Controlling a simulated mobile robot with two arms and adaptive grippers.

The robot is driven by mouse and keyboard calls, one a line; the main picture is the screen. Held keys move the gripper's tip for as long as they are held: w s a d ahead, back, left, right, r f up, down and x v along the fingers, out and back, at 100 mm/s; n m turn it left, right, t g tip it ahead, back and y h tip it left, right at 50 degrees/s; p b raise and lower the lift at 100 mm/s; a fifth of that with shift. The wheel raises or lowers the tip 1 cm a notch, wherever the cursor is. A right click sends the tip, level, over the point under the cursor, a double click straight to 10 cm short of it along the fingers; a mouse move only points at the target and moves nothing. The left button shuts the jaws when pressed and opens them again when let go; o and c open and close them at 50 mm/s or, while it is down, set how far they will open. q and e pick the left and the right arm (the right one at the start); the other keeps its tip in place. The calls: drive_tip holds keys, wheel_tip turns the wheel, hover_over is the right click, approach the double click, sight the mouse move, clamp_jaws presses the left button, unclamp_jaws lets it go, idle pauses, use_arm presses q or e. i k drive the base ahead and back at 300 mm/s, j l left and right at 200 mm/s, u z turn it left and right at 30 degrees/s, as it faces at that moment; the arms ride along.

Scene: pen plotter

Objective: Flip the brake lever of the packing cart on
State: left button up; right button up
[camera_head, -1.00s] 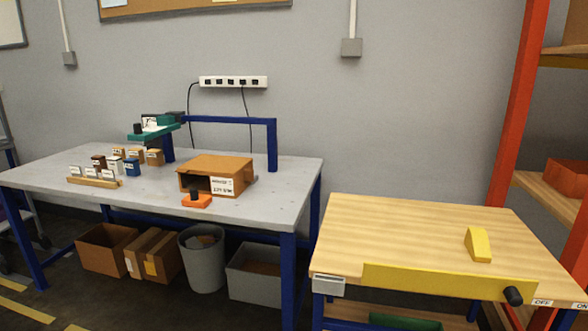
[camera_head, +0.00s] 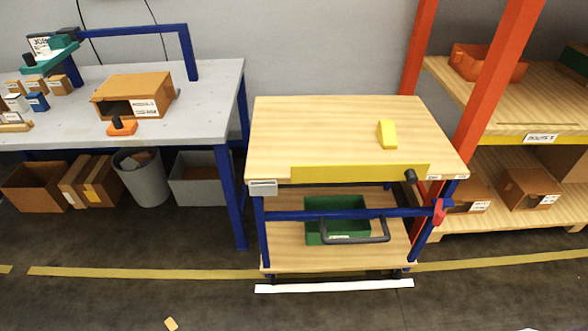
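The packing cart (camera_head: 330,130) stands right of centre, with a light wood top, a blue frame and a lower wood shelf. A yellow strip (camera_head: 350,173) runs along its front edge. At the strip's right end is a short black knob or lever (camera_head: 410,177). Small labels are right of the knob; they read OFF and ON in the earlier view. A red part (camera_head: 440,211) sits on the right front post. I cannot tell which of these is the brake lever. Neither of my grippers is in view.
A yellow wedge (camera_head: 387,134) lies on the cart top. A green bin (camera_head: 335,208) stands on the lower shelf behind a black handle (camera_head: 355,238). A grey workbench (camera_head: 200,105) is left, a red-posted rack (camera_head: 495,90) right. The floor (camera_head: 220,300) in front is mostly clear.

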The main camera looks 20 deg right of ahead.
sight(439, 215)
drive_tip(key=z, duration=1.6)
